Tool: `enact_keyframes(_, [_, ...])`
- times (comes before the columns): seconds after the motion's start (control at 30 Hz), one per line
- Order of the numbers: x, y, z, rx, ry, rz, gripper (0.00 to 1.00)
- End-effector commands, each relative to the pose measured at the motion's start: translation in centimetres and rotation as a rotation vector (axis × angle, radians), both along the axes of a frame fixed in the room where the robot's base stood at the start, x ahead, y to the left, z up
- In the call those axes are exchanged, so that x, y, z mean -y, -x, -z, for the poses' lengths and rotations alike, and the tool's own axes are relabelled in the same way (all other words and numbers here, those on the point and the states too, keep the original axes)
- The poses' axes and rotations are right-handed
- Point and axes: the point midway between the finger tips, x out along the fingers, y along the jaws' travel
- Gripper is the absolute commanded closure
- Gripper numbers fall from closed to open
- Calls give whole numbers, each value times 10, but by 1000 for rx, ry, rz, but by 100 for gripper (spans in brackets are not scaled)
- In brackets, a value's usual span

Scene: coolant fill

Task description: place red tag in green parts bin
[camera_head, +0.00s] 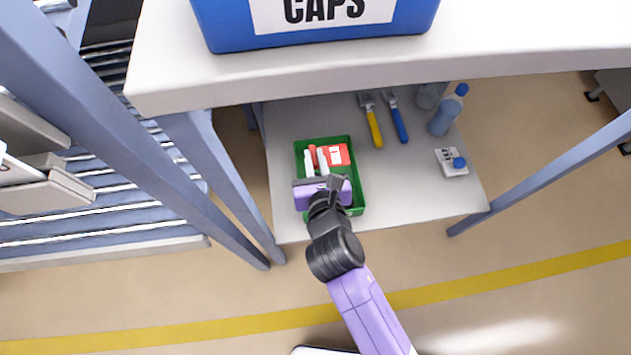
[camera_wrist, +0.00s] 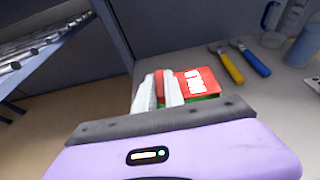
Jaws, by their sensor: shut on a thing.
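The red tag (camera_head: 338,155), a flat red piece with white print, is gripped between the white fingers of my gripper (camera_head: 315,161). Most of it sticks out to the right of the fingers. In the wrist view the red tag (camera_wrist: 198,82) also shows red between the fingertips of my gripper (camera_wrist: 159,88). The green parts bin (camera_head: 357,190) stands on the grey lower shelf, and my gripper and the tag are over or inside it. I cannot tell whether the tag touches the bin floor. My wrist hides the bin's near part.
A yellow-handled tool (camera_head: 375,128) and a blue-handled tool (camera_head: 399,124) lie right of the bin. Bottles (camera_head: 447,112) and a small white box (camera_head: 450,161) stand farther right. Blue-grey posts (camera_head: 222,170) flank the shelf.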

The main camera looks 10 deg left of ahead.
Motion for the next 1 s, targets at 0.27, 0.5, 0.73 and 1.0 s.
enact_keyframes(0.27, [0,0,54,-1,1,0,100])
enact_keyframes(0.5, [0,0,67,0,-1,0,100])
enact_keyframes(0.73, [0,0,99,0,0,1,100])
enact_keyframes(1.0, [0,0,99,1,-1,0,100])
